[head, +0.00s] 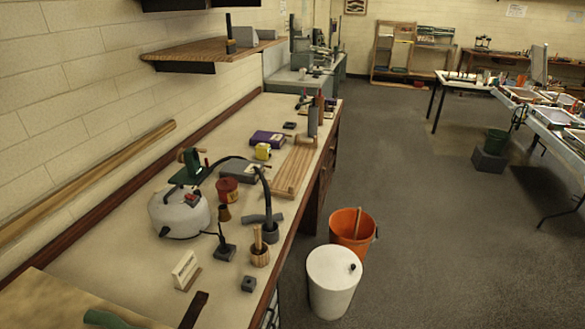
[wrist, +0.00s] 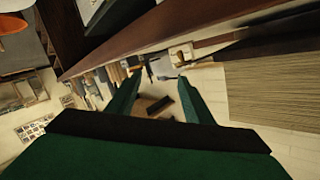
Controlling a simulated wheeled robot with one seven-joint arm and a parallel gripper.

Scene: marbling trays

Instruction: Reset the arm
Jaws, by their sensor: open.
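My gripper (wrist: 160,76) shows in the wrist view as two dark green fingers standing apart, with nothing between their tips. The wide green and black body of the gripper fills the bottom of that view. The view is tilted, with a brown edge crossing above the fingers. I cannot make out my arm or gripper in the head view.
Open grey floor lies right.

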